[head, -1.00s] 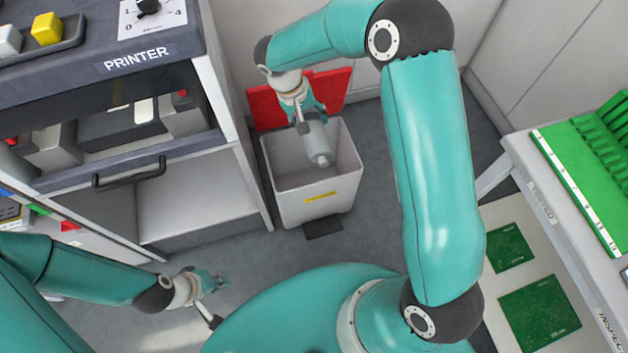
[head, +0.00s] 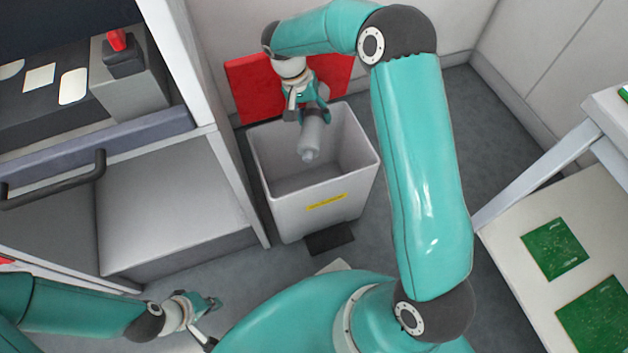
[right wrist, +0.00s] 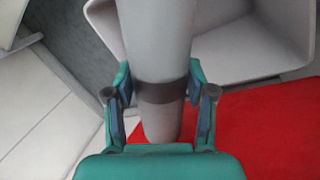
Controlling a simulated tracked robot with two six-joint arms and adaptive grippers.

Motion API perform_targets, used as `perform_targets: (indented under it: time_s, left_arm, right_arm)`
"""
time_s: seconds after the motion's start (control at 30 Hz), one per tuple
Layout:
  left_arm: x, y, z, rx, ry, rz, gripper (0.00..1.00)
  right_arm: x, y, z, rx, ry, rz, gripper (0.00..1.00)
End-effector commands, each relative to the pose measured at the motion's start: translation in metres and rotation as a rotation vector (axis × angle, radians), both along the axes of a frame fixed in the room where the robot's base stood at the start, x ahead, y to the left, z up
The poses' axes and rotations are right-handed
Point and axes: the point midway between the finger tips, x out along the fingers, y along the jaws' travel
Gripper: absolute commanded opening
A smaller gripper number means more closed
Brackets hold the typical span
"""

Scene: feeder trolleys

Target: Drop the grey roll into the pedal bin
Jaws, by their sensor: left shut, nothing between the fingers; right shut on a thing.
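The grey roll (head: 311,136) hangs over the open mouth of the pedal bin in the head view, its lower end tilted down inside the rim outline. My right gripper (head: 306,113) is shut on the roll's upper part. In the right wrist view the roll (right wrist: 157,50) lies between the fingers of my right gripper (right wrist: 160,95), with a dark band at the grip. The pedal bin (head: 315,215) is a light grey box with a yellow label and its red lid (head: 246,88) raised behind. My left gripper (head: 212,306) is shut and empty, low at the left.
A cabinet (head: 165,210) with a dark handle stands left of the bin. A black pedal (head: 330,239) sticks out at the bin's front. A trolley shelf with green boards (head: 554,249) is at the right. Grey floor is free between bin and trolley.

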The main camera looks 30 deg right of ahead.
Motion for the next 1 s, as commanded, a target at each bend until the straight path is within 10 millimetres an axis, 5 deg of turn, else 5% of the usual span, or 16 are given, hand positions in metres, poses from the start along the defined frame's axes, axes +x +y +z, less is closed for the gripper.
perform_targets:
  time_s: [0.53, 0.93, 0.97, 1.0]
  left_arm:
    - [0.000, 0.000, -0.037, 0.000, 0.000, 0.000, 0.00]
    - [0.000, 0.000, -0.040, 0.000, 0.000, 0.000, 0.00]
    - [0.000, 0.000, -0.040, 0.000, 0.000, 0.000, 0.00]
    - [0.000, 0.000, -0.040, 0.000, 0.000, 0.000, 0.00]
  right_arm:
    - [-0.007, -0.012, -0.053, -0.001, -0.002, -0.024, 0.11]
    - [-0.007, -0.012, -0.058, -0.001, -0.002, -0.024, 0.11]
    - [-0.007, -0.012, -0.058, -0.001, -0.002, -0.024, 0.58]
    - [-0.007, -0.012, -0.058, -0.001, -0.002, -0.024, 0.65]
